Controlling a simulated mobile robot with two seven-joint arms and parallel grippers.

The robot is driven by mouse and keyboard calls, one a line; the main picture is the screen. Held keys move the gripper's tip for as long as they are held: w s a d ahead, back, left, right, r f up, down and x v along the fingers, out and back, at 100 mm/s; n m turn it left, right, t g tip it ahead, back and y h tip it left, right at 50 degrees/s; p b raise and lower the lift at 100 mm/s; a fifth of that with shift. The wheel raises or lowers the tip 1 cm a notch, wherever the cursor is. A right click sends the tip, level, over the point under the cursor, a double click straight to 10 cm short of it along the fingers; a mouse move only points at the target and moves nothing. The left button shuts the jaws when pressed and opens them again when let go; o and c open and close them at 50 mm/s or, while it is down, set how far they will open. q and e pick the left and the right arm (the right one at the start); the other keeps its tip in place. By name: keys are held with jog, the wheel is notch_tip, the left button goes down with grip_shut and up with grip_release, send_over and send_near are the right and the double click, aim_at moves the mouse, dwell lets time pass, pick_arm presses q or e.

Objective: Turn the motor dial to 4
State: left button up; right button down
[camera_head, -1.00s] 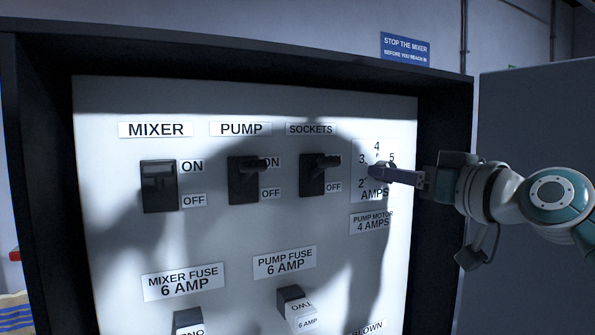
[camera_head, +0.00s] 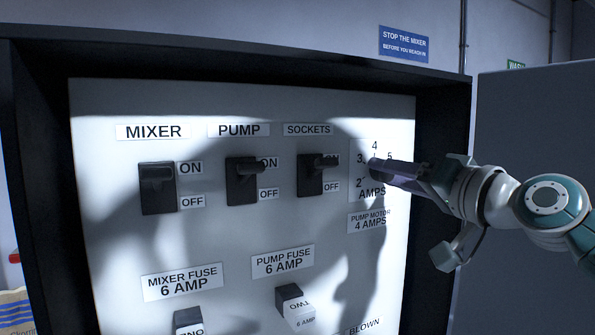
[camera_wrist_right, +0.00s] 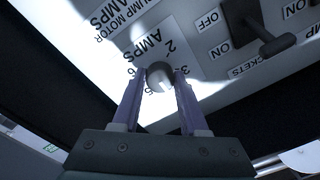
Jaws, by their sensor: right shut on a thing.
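The motor dial (camera_head: 373,165) is a small dark knob on the panel's right side, on a white plate marked 2, 3, 4, 5 and AMPS. My right gripper (camera_head: 381,168) is shut on it from the right, covering much of it. In the right wrist view, the dial (camera_wrist_right: 158,72) sits between the two fingertips of the gripper (camera_wrist_right: 158,85). A pale mark shows on its face, but I cannot tell which number it points to. A label below the dial reads PUMP MOTOR 4 AMPS (camera_head: 371,221). My left gripper is not in view.
MIXER (camera_head: 157,188), PUMP (camera_head: 241,183) and SOCKETS (camera_head: 310,177) switches stand left of the dial. Fuse holders (camera_head: 293,304) sit lower down. The dark cabinet frame (camera_head: 443,125) borders the panel, and a grey door (camera_head: 535,120) stands open at right.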

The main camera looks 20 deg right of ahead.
dwell(0.3)
jog(key=shift+c, duration=2.2)
grip_release()
jog(key=shift+s, duration=0.1)
jog(key=s+b, duration=0.1)
jog(key=s, duration=0.8)
jog(key=shift+s+d+f+b, duration=0.15)
jog(key=shift+s+d+b, duration=0.2)
jog(key=shift+d, duration=0.1)
